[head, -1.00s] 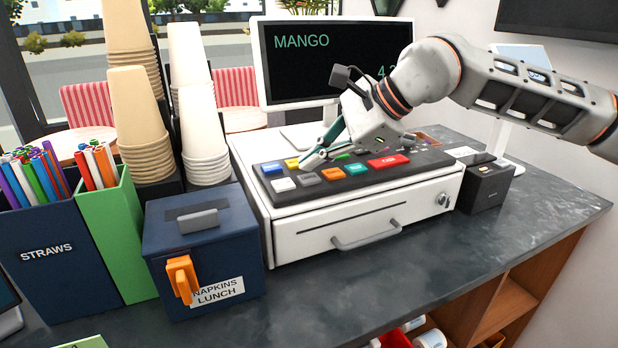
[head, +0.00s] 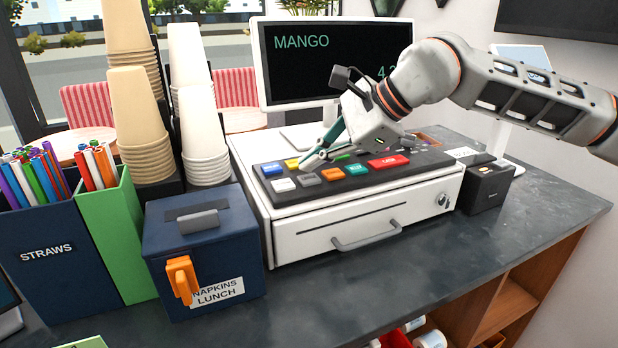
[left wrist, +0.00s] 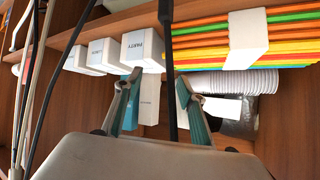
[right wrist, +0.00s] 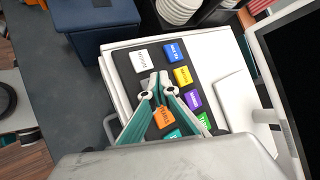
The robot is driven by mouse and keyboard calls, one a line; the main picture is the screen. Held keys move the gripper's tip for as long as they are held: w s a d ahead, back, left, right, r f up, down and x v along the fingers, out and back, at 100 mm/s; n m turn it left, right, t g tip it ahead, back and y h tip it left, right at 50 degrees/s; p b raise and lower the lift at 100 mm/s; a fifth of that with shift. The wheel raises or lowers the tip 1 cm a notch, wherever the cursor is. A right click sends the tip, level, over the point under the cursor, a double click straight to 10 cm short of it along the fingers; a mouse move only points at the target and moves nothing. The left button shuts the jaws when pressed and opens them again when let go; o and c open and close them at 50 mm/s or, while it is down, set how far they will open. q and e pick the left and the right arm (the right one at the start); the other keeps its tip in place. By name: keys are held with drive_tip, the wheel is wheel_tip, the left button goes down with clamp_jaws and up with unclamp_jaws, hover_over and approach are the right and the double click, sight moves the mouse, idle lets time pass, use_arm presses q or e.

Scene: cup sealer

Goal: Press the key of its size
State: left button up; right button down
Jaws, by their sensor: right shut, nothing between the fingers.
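The keypad (head: 268,186) on the cash register has coloured keys: white (right wrist: 143,61), blue (right wrist: 175,52), yellow (right wrist: 182,76), purple (right wrist: 193,100), orange (right wrist: 164,117), grey (head: 308,179), teal (head: 357,169) and a wide red one (head: 388,161). Key labels are too small to read surely. My right gripper (head: 305,164) is shut and empty, fingertips low over the keypad beside the grey key. In the right wrist view its fingers cover part of the keys; contact cannot be told. The monitor (head: 315,75) reads MANGO, with a number partly hidden by my arm. My left gripper (left wrist: 158,85) is open and empty.
Cup stacks (head: 203,135), a straw holder (head: 45,285) and a blue napkin box (head: 205,245) stand left of the register. A small black box (head: 485,187) stands at its right. Shelves with white boxes (left wrist: 142,48) face my left wrist camera.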

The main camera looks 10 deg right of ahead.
sight(313, 179)
drive_tip(key=shift+f, duration=0.45)
drive_tip(key=shift+f+b, duration=0.35)
drive_tip(key=shift+f, duration=0.1)
idle(0.6)
idle(0.3)
drive_tip(key=shift+r+p, duration=0.55)
drive_tip(key=shift+r, duration=0.35)
drive_tip(key=shift+r+p, duration=1.65)
drive_tip(key=shift+r, duration=0.9)
drive_tip(key=shift+f, duration=0.1)
